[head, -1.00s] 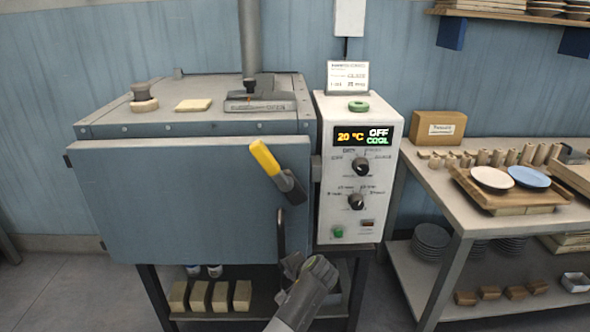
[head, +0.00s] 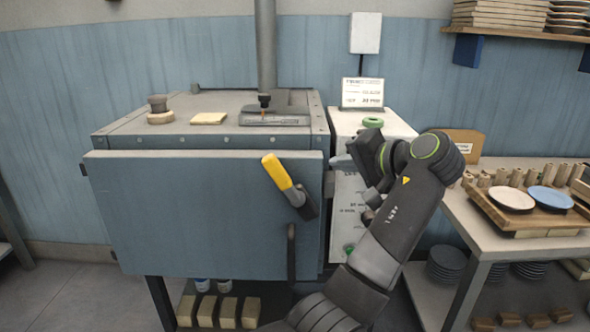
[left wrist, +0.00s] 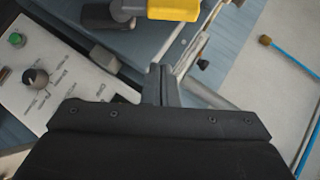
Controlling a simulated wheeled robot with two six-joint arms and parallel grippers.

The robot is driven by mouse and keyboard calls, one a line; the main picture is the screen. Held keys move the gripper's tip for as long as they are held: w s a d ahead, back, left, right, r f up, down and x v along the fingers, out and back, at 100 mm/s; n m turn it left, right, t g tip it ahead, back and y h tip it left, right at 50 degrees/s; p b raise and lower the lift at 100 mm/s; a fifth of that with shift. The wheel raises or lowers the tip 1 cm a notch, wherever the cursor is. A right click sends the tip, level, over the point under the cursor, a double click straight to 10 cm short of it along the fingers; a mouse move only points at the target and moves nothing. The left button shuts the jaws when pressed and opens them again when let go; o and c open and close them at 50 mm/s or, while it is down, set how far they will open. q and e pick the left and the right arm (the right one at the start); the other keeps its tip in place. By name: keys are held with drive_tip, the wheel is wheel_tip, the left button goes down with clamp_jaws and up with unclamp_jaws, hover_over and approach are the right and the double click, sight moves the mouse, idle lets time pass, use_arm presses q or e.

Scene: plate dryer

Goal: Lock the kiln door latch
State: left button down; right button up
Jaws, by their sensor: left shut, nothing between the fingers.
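The kiln door (head: 180,220) is a blue-grey panel across the kiln front; I cannot tell whether a small gap remains at its edge. The latch handle (head: 277,172) has a yellow grip tilted up and to the left from a black pivot (head: 306,205) near the door's right edge. My left gripper (head: 340,161) is to the right of the latch, in front of the control box, apart from the handle. In the left wrist view its fingers (left wrist: 160,84) are together and empty, with the yellow grip (left wrist: 174,9) beyond them. My right gripper is not in view.
A dark vertical door pull (head: 291,252) is below the latch. The control box (head: 400,127) is partly hidden by my arm. A side table (head: 482,240) with plates is at the right. Space in front of the door's left part is clear.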

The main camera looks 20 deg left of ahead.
sight(285, 180)
use_arm(q)
drive_tip(key=shift+s+d+r+n, duration=0.15)
drive_tip(key=shift+s+r, duration=0.1)
drive_tip(key=shift+r, duration=0.25)
drive_tip(key=shift+s+d+r+n, duration=0.15)
drive_tip(key=shift+s+r, duration=0.1)
drive_tip(key=shift+r, duration=0.2)
drive_tip(key=shift+a, duration=0.15)
drive_tip(key=shift+s+a+f+p+x, duration=0.2)
drive_tip(key=shift+s+p+x, duration=0.2)
drive_tip(key=shift+x, duration=1.75)
drive_tip(key=shift+s+a+f+p+x, duration=0.15)
drive_tip(key=shift+s+p+x, duration=0.3)
drive_tip(key=shift+x, duration=1.7)
drive_tip(key=shift+s+a+f+p+x, duration=0.1)
drive_tip(key=shift+s+a+p+x, duration=0.25)
drive_tip(key=shift+x, duration=1.8)
drive_tip(key=shift+d, duration=0.1)
